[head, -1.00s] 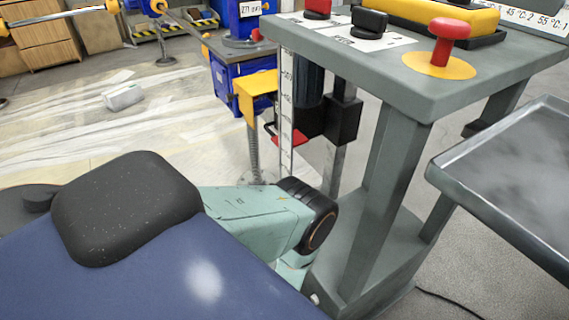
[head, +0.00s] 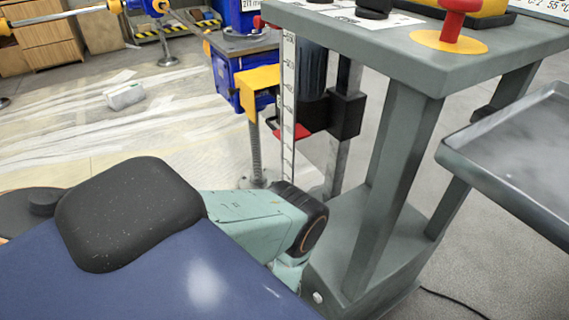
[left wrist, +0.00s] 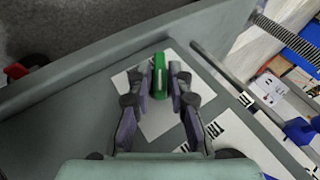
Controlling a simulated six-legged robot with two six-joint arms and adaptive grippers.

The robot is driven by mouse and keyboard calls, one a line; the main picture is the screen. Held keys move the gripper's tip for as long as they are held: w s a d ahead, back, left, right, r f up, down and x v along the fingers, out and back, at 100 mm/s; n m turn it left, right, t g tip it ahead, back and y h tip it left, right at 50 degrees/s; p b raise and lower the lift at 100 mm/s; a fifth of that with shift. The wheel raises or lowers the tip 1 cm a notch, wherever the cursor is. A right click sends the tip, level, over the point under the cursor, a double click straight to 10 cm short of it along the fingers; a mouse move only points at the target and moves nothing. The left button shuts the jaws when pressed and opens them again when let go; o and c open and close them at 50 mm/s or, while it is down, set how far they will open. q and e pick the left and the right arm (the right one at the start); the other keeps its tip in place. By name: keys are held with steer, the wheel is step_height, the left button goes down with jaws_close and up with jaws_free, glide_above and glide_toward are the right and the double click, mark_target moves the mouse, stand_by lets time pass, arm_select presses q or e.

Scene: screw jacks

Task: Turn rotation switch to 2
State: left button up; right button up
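In the left wrist view, my left gripper (left wrist: 161,78) is above a grey panel (left wrist: 85,90), with its two fingers on either side of a green, elongated handle (left wrist: 159,78). The fingers look apart, with narrow gaps beside the handle; contact cannot be made out. The handle stands over a white label (left wrist: 158,121) whose markings are not readable. In the head view, a black knob (head: 374,10) on a white label is cut off by the top edge. I cannot tell whether it belongs with the green handle. Neither gripper shows in the head view.
The grey stand (head: 385,60) carries a red mushroom button (head: 453,18) on a yellow disc. A metal tray (head: 530,150) is at the right. The pale floor at left is mostly open.

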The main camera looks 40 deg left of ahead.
arm_select(q)
jaws_close()
steer(key=shift+w+r, duration=0.1)
steer(key=shift+a+n+g+h+p, duration=0.25)
steer(key=shift+h+p, duration=0.25)
steer(key=shift+h, duration=0.6)
steer(key=shift+d, duration=0.1)
steer(key=shift+o, duration=2.2)
jaws_free()
